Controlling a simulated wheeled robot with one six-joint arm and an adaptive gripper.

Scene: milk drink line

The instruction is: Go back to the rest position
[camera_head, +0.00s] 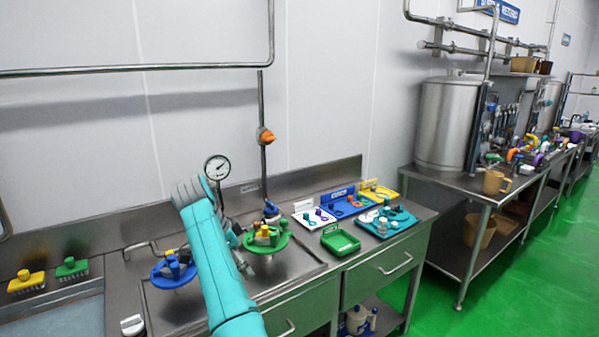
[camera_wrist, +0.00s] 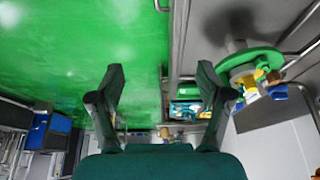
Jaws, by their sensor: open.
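My gripper (camera_wrist: 160,75) shows in the wrist view with its two dark fingers spread wide apart. Nothing is between the fingers. In the head view my teal arm (camera_head: 221,265) reaches up over the steel counter, between a blue round fixture (camera_head: 174,271) and a green round fixture (camera_head: 266,241).
A green tray (camera_head: 340,240), a white tray (camera_head: 313,218), a blue tray (camera_head: 346,205) and a teal tray (camera_head: 384,221) sit at the counter's right end. A gauge (camera_head: 217,167) and pipe stand behind my arm. Green floor (camera_head: 540,270) is open at right.

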